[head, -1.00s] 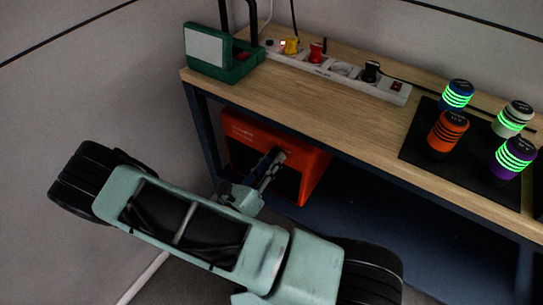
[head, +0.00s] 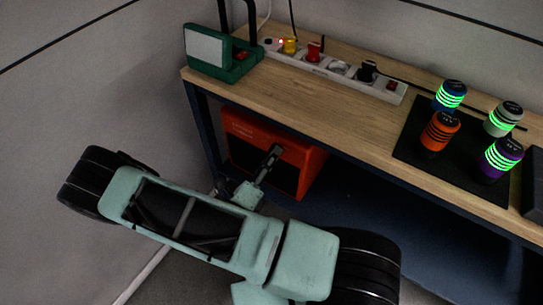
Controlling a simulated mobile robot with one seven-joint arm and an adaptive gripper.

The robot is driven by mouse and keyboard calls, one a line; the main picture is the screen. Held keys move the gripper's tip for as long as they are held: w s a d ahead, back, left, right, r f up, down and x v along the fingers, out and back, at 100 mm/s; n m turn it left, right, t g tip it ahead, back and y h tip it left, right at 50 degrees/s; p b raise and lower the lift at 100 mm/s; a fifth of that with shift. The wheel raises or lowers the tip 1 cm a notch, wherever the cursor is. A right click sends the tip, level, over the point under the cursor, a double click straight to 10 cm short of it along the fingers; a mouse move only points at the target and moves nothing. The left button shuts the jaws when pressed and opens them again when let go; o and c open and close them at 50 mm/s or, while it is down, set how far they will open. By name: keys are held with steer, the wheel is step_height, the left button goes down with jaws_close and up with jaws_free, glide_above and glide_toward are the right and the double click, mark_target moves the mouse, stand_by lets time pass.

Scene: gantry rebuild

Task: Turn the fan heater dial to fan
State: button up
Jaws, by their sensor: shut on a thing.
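The fan heater is an orange box (head: 304,158) with a dark front, standing under the workbench at its left end. My gripper (head: 272,153) reaches to the upper part of the heater's front, with its fingers closed there. The dial is hidden behind or between the fingers, so its setting cannot be read. My pale green arm fills the lower left of the head view.
The wooden workbench (head: 330,108) stands above the heater, with a dark leg (head: 205,125) left of it. On top are a green device (head: 215,60), a white power strip (head: 325,72) and several banded cylinders on a black mat (head: 407,145). Dark blue floor lies right of the heater.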

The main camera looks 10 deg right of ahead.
steer(key=shift+f, duration=0.1)
steer(key=o, duration=1.2)
steer(key=shift+c, duration=0.2)
steer(key=shift+s, duration=0.1)
steer(key=v, duration=1.2)
